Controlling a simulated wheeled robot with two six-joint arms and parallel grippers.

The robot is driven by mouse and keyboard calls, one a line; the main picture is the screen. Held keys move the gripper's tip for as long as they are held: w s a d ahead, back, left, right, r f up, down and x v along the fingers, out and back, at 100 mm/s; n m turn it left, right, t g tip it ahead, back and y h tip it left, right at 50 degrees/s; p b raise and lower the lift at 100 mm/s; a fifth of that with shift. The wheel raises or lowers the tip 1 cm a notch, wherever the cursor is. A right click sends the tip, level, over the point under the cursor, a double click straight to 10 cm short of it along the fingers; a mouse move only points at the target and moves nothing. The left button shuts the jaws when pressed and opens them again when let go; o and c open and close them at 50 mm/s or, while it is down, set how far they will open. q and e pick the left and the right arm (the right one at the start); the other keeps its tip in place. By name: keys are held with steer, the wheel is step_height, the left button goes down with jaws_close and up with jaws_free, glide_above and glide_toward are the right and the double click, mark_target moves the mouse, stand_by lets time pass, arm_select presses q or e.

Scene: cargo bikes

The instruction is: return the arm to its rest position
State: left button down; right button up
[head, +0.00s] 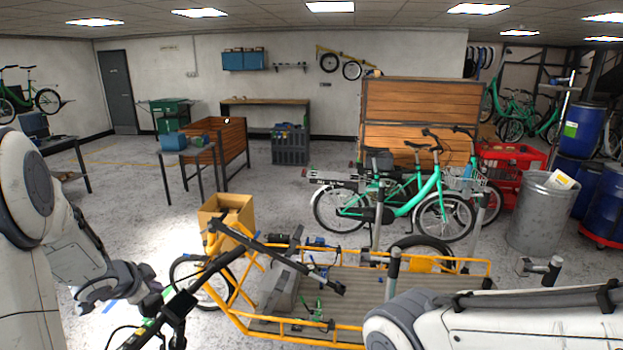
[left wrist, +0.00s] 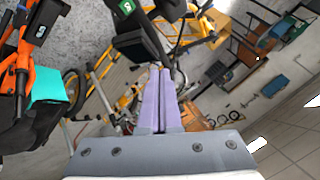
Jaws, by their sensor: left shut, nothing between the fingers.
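My left arm comes in from the left in the head view, bent downward. Its gripper (head: 166,293) is low beside the front of the yellow cargo bike (head: 290,328), near the dark handlebar. In the left wrist view the two pale purple fingers (left wrist: 160,98) are pressed together with nothing between them. Whether the fingers touch the bike cannot be told. My right arm crosses the lower right of the head view. Its gripper does not show.
The cargo bike's long handlebar stem (head: 275,256) rises close to my left gripper. A cardboard box (head: 228,208) sits behind it. A green bike (head: 400,200) and a metal bin (head: 541,215) stand farther right. Open floor (head: 120,205) lies at the left.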

arm_select(q)
steer(key=s+d+f+n+g+b, duration=0.1)
steer(key=s+d+b, duration=0.1)
steer(key=d, duration=0.8)
steer(key=s+d+f+n+g+b, duration=0.1)
steer(key=s+d+b, duration=0.2)
steer(key=d, duration=0.7)
steer(key=s+d+f+g+b, duration=0.1)
steer(key=s+d+g, duration=0.1)
steer(key=s+d, duration=0.3)
steer(key=s+d+f+g+h+b, duration=0.1)
steer(key=s+d, duration=0.3)
steer(key=s, duration=0.7)
steer(key=s+d+f+g+h+b, duration=0.1)
steer(key=s+d+f+g, duration=0.1)
steer(key=s+d, duration=0.3)
steer(key=s+g, duration=0.1)
steer(key=s, duration=0.2)
steer(key=shift+d+f+m+g+b, duration=0.2)
steer(key=shift+d+m+g+b, duration=0.1)
steer(key=shift+m+b, duration=0.1)
arm_select(e)
step_height(320, 180, down, 10)
steer(key=shift+r, duration=0.15)
arm_select(q)
steer(key=shift+w, duration=0.1)
